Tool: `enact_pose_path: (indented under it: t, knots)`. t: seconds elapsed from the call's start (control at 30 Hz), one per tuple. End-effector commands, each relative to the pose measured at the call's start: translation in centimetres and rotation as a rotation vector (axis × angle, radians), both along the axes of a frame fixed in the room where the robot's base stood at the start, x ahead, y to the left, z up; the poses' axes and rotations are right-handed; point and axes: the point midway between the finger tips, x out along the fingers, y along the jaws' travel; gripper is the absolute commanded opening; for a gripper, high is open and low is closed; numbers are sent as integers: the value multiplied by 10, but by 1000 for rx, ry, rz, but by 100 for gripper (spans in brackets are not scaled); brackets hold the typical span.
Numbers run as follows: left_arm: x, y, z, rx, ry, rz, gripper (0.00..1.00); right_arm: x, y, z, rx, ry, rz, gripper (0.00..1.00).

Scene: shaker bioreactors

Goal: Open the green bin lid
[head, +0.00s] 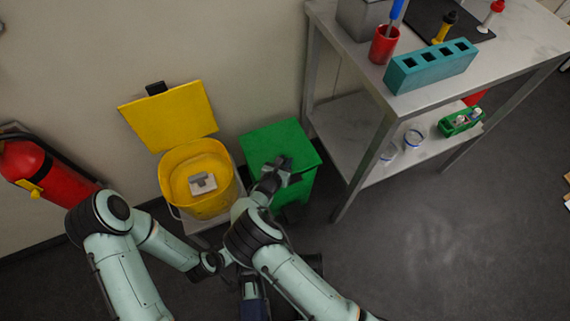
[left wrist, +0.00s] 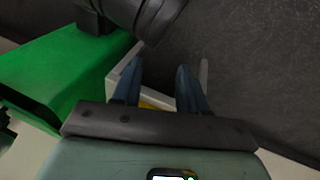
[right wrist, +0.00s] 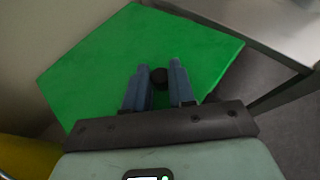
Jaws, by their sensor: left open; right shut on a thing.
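The green bin (head: 304,186) stands against the wall beside the yellow bin, and its flat green lid (head: 283,137) lies on top of it, closed as far as I can see. In the right wrist view the lid (right wrist: 110,70) fills the middle, with a small round black knob (right wrist: 159,78) on it. My right gripper (right wrist: 158,72) is shut on this knob, one finger on each side. In the head view the right gripper (head: 278,168) is over the lid's front part. My left gripper (left wrist: 158,78) is open and empty, low beside the green bin (left wrist: 70,70).
A yellow bin (head: 170,190) with its yellow lid (head: 170,117) raised stands left of the green bin. A metal table (head: 345,195) with a lower shelf stands close on the right. A red fire extinguisher (head: 45,172) is at the far left. The floor at front right is clear.

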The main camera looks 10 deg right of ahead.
Motion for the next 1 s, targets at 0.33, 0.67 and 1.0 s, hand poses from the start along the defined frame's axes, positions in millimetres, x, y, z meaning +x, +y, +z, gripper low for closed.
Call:
enact_pose_path:
  t: [0.33,0.67,1.0]
  knots:
    - [-10,-6,8,-13,27,-12,43,17,6,44,-48,198,-6,0]
    - [1,1,-3,2,-2,1,43,37,13,74,-109,377,-3,0]
    - [7,10,-22,20,-11,19,43,51,18,91,-151,484,0,0]
